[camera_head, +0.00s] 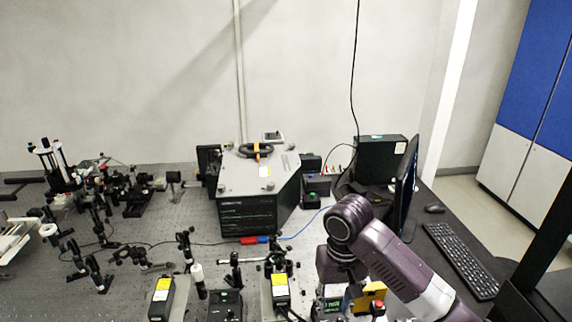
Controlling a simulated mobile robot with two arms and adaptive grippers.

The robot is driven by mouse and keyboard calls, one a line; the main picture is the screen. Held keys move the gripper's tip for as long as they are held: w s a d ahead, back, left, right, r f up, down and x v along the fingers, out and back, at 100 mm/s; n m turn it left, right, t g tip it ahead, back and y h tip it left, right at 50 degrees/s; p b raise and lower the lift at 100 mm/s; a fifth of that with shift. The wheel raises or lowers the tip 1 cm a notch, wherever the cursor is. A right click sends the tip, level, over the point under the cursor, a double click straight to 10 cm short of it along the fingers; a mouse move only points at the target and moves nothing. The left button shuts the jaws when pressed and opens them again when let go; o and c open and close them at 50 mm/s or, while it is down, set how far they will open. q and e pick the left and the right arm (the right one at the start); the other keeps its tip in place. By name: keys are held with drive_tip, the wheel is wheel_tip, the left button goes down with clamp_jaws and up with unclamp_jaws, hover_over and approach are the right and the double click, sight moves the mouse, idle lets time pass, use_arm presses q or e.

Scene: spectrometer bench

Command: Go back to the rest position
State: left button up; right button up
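My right arm, dark purple, reaches in from the bottom right. Its wrist is bent downward above the front right of the optical bench (150,235). My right gripper (343,274) points down below the wrist, close to a small device with a green display (332,304) and a yellow part (370,296). Its fingers are small, dark and partly hidden, so I cannot tell whether they are open, or whether they touch anything. My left gripper and arm are not in view.
A large grey and black spectrometer box (250,190) stands mid-bench. Optical mounts (90,265) crowd the left, with small yellow-labelled boxes (161,298) in front. A monitor (406,187), keyboard (460,259) and mouse (434,208) stand right of my arm.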

drive_tip(key=s+a+f+n+t+y, duration=0.2)
drive_tip(key=s+a+f, duration=0.3)
drive_tip(key=s+f, duration=0.6)
drive_tip(key=s+d+t+h, duration=0.1)
drive_tip(key=s+d+h, duration=0.1)
drive_tip(key=s+d, duration=1.05)
wheel_tip(320, 180, down, 33)
drive_tip(key=s+a+g+b, duration=0.1)
drive_tip(key=s+a+b, duration=0.15)
drive_tip(key=b, duration=0.55)
drive_tip(key=s+d+f+b, duration=0.2)
drive_tip(key=s+f, duration=0.6)
drive_tip(key=f, duration=0.4)
drive_tip(key=s+d+f+g+b, duration=0.1)
drive_tip(key=s+f+b, duration=0.3)
drive_tip(key=s+f, duration=0.5)
wheel_tip(320, 180, down, 3)
drive_tip(key=shift+s+d+f, duration=0.1)
drive_tip(key=shift+s+d, duration=0.2)
drive_tip(key=shift+d, duration=0.15)
